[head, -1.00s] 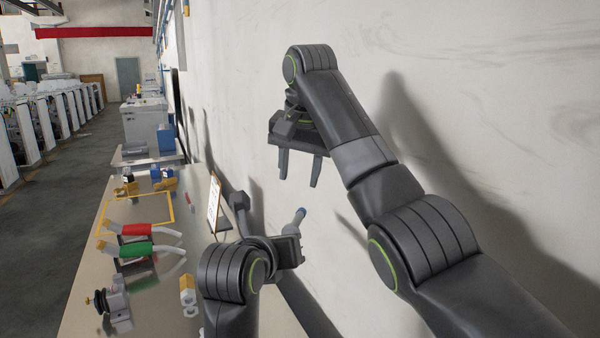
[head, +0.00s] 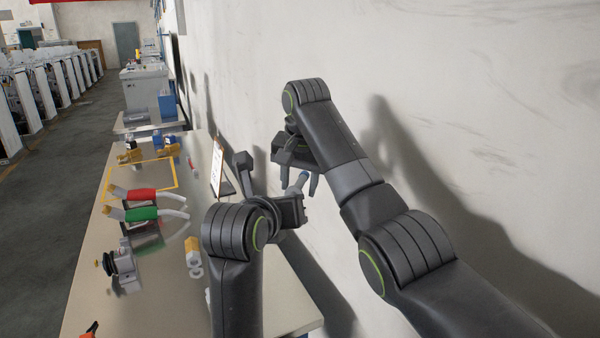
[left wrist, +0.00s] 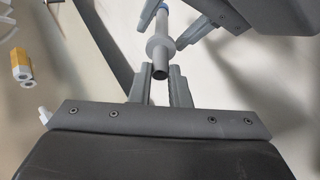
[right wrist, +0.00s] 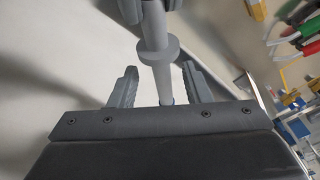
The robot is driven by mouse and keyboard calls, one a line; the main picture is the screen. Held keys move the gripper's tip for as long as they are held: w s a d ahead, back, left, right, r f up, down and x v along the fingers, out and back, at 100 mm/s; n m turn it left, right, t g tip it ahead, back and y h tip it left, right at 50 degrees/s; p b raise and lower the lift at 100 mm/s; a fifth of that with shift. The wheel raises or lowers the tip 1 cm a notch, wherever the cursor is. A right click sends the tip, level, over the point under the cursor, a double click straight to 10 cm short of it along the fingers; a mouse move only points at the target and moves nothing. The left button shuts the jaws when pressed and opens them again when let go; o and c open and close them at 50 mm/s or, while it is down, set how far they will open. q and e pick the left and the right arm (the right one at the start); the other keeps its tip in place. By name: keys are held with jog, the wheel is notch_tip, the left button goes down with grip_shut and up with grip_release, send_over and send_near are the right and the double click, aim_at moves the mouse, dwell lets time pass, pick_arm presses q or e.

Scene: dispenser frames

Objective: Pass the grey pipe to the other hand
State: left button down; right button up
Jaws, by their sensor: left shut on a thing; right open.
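The grey pipe (head: 299,182) has a collar round its middle and a bluish tip; it points upward from my left gripper (head: 291,205). In the left wrist view, the left gripper's fingers (left wrist: 160,85) are shut on the pipe (left wrist: 161,53) near its open end, below the collar. My right gripper (head: 299,188) is open above the left one. In the right wrist view, the pipe's tip end lies between the right gripper's two spread fingers (right wrist: 161,88), with gaps at both sides. The left fingers show at the top, beyond the collar.
A table (head: 85,285) at the left bears red-handled (head: 140,195) and green-handled (head: 141,214) tools, a yellow-and-white part (head: 193,255) and a sign (head: 217,168). A grey post-like piece (head: 241,165) shows beside the left arm. A pale wall (head: 450,90) is at the right.

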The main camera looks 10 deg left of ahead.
grip_shut()
pick_arm(q)
jog(key=c, duration=1.3)
grip_release()
jog(key=shift+m, duration=0.3)
